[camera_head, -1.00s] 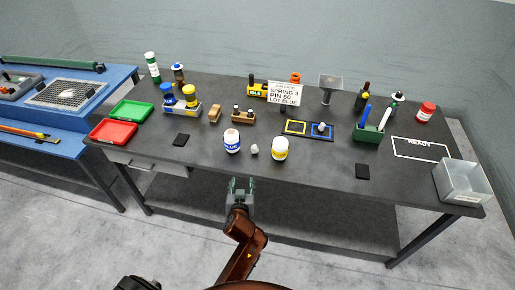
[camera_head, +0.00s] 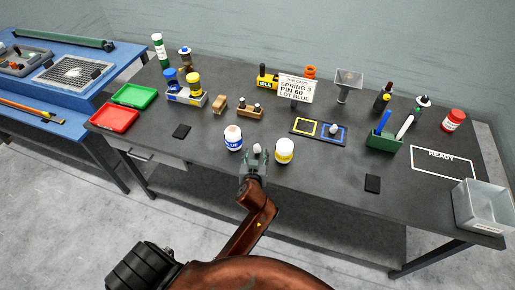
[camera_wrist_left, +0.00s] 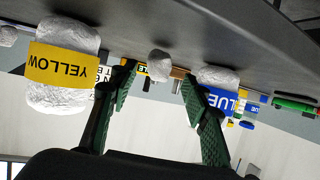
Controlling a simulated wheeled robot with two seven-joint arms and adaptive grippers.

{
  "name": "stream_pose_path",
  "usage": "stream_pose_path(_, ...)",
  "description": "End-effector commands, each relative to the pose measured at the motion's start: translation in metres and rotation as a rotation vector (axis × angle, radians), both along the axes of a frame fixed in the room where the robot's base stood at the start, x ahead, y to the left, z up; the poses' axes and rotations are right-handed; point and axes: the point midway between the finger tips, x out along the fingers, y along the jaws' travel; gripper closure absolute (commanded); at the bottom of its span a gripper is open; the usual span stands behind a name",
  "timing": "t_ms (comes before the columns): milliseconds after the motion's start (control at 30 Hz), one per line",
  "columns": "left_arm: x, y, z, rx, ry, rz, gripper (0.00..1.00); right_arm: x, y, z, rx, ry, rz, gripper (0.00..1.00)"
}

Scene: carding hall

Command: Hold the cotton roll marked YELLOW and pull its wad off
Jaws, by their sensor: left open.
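The roll marked YELLOW (camera_head: 284,151) stands upright on the dark table, white with a yellow band. In the left wrist view it is at the left, with its band reading YELLOW (camera_wrist_left: 62,65). A roll marked BLUE (camera_head: 233,138) stands to its left. A small white wad (camera_head: 257,149) lies between the two rolls; it also shows in the wrist view (camera_wrist_left: 159,64). My left gripper (camera_head: 254,165) is open and empty at the table's front, just short of the small wad. In the wrist view its fingers (camera_wrist_left: 160,80) frame that wad. My right gripper is not in view.
Black pads (camera_head: 181,131) lie on the tabletop.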

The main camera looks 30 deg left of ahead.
Motion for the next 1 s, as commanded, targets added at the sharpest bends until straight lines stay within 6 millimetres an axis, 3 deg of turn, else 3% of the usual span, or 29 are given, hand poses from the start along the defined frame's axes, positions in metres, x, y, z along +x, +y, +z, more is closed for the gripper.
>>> stream_pose_path(100, 0.015, 0.007, -0.004, 0.004, 0.0, -0.002, 0.57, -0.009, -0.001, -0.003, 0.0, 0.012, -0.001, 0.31)
stream_pose_path(300, 0.036, 0.019, -0.015, 0.001, 0.002, 0.001, 0.57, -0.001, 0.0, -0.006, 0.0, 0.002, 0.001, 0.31)
stream_pose_path(600, 0.039, 0.023, -0.016, 0.0, 0.001, 0.004, 0.57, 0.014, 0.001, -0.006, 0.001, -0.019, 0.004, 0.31)
stream_pose_path(1000, 0.039, 0.022, -0.016, 0.0, 0.001, 0.003, 0.83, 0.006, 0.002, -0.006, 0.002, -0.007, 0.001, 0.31)
